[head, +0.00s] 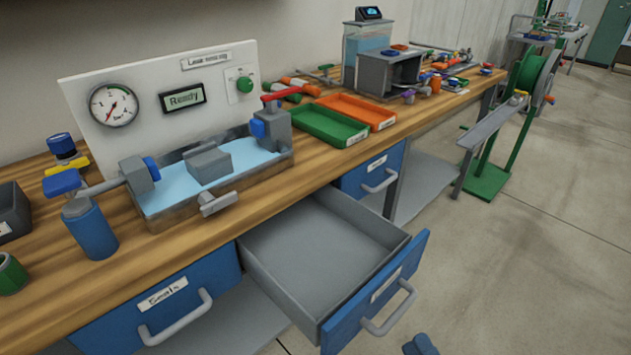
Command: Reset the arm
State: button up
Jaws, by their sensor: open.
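My gripper does not show clearly in the head view. A small dark blue piece (420,345) pokes in at the bottom edge, right of the open drawer; I cannot tell which part it is. The wooden workbench (330,170) runs from lower left to upper right. On it stands a leak test panel (158,90) with a dial gauge (114,104), a display reading "Ready" (182,97) and a green knob (244,84). In front of it is a water basin (165,190) with a grey block (208,163) and clamps with blue parts at both ends.
An empty grey drawer (310,250) with a blue front (375,300) stands pulled out into the floor space. The Seals drawer (165,310) is shut. Green (328,124) and orange (357,110) trays lie on the bench. A green reel stand (515,120) is at right. Open floor (530,270) lies at lower right.

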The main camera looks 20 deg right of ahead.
jog(key=s+a+r+m+g+y, duration=0.1)
jog(key=s+a+r+m+g, duration=0.1)
jog(key=s+r+m, duration=0.6)
jog(key=s+a+r+m+g+p, duration=0.1)
jog(key=s+a+r+m+g, duration=0.2)
jog(key=s+a+r+m, duration=0.2)
jog(key=s+r+m, duration=0.3)
jog(key=s+r, duration=0.1)
jog(key=s, duration=0.1)
jog(key=shift+s+r+y, duration=0.15)
jog(key=shift+r+y, duration=0.2)
jog(key=shift+y, duration=0.05)
jog(key=shift+a, duration=0.25)
dwell(0.4)
